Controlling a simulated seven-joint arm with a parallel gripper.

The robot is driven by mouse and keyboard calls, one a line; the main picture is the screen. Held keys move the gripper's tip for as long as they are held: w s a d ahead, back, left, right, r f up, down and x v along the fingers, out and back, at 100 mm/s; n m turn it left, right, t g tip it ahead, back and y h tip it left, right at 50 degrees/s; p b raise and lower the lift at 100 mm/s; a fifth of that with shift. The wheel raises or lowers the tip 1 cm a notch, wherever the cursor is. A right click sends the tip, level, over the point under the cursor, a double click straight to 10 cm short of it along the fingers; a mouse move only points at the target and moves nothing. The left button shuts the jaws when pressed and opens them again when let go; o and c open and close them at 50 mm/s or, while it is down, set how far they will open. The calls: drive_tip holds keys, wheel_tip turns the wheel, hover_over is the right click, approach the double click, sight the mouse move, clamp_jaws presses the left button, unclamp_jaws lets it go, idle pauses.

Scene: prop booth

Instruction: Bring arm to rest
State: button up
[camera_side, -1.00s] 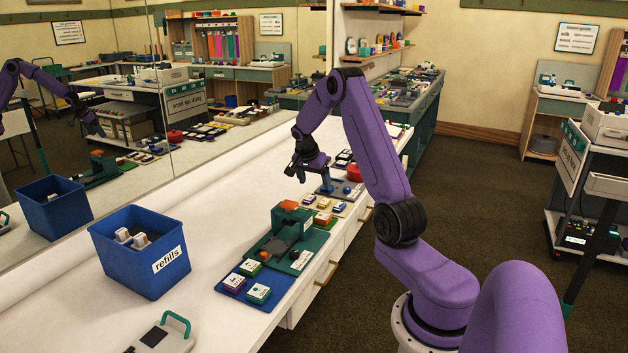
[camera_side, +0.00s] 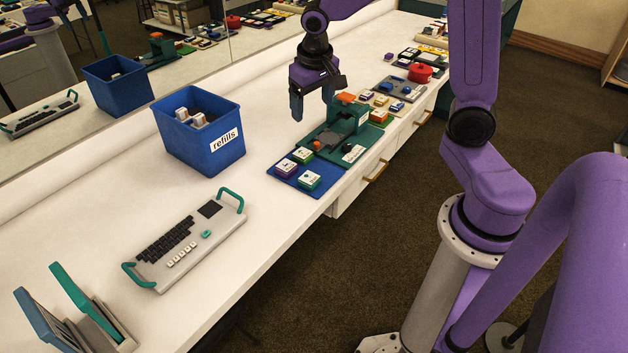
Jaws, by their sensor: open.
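My purple arm reaches over the white workbench (camera_side: 290,220). My gripper (camera_side: 313,106) hangs in the air with its two dark fingers pointing down and spread apart. Nothing is between the fingers. In the picture it is just up and left of a green press-like device (camera_side: 345,118) with an orange top, and right of the blue refills bin (camera_side: 200,160). It appears clear of both. Its exact height above the bench is hard to tell.
A blue tray (camera_side: 318,190) with small labelled blocks adjoins the device. Beyond are more small blocks, a grey tray (camera_side: 392,90) and a red round pot (camera_side: 420,72). A keyboard unit (camera_side: 185,240) with teal handles lies nearer. Bare bench surrounds it. A mirror lines the back.

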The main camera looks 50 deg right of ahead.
drive_tip(key=s+a+n, duration=0.3)
drive_tip(key=s+n, duration=0.2)
drive_tip(key=s, duration=0.3)
drive_tip(key=s+a+n+g+y, duration=0.1)
drive_tip(key=s+a+n, duration=0.2)
drive_tip(key=s, duration=0.6)
drive_tip(key=s+a+r+n+y, duration=0.1)
drive_tip(key=s+a+n, duration=0.2)
drive_tip(key=s+n, duration=0.4)
drive_tip(key=shift+s+a+g, duration=0.3)
drive_tip(key=shift+s+a, duration=0.1)
drive_tip(key=shift+s, duration=0.25)
